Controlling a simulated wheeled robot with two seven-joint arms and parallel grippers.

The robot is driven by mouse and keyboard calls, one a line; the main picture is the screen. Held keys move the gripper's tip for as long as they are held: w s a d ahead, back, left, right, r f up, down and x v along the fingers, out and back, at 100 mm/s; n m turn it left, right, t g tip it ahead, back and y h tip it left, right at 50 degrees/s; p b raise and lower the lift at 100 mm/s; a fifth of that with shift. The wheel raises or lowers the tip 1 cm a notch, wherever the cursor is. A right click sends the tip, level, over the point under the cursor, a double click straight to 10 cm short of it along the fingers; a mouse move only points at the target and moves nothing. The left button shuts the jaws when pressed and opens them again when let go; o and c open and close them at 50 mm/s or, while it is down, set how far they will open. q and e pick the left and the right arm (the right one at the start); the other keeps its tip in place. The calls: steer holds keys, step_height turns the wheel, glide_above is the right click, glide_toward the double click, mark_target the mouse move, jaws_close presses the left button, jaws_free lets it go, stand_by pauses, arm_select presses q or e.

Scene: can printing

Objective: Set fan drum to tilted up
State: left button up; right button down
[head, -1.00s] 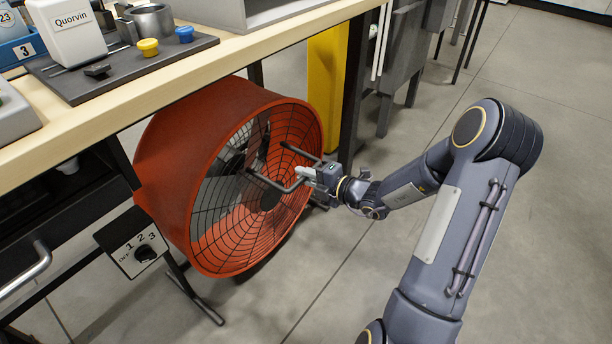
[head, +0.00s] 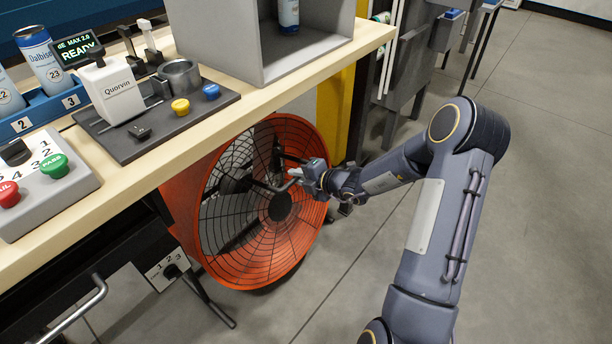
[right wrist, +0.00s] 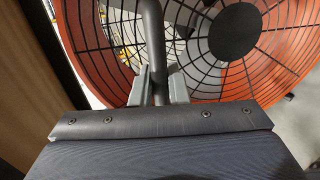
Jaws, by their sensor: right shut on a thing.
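The fan drum (head: 180,205) is a large orange cylinder with a black wire grille, below the bench. Its grille face turns toward the right and partly upward in the head view. A dark bar handle (head: 265,186) stands out in front of the grille. My right gripper (head: 295,174) is shut on this handle at the drum's right side. In the right wrist view, the handle (right wrist: 153,40) runs between the gripper's fingers (right wrist: 158,88), with the orange drum (right wrist: 90,35) behind. The bench hides the drum's upper back. My left gripper is not in view.
The wooden bench edge (head: 225,115) passes above the drum. A fan speed dial plate (head: 165,272) and a drawer handle (head: 75,318) are at lower left. A yellow post (head: 335,110) stands behind the drum. The grey floor (head: 540,220) at right is clear.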

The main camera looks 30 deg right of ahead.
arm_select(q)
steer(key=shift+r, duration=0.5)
arm_select(e)
steer(key=shift+w+a+r, duration=0.25)
steer(key=shift+w+r, duration=0.35)
steer(key=c, duration=1.5)
jaws_free()
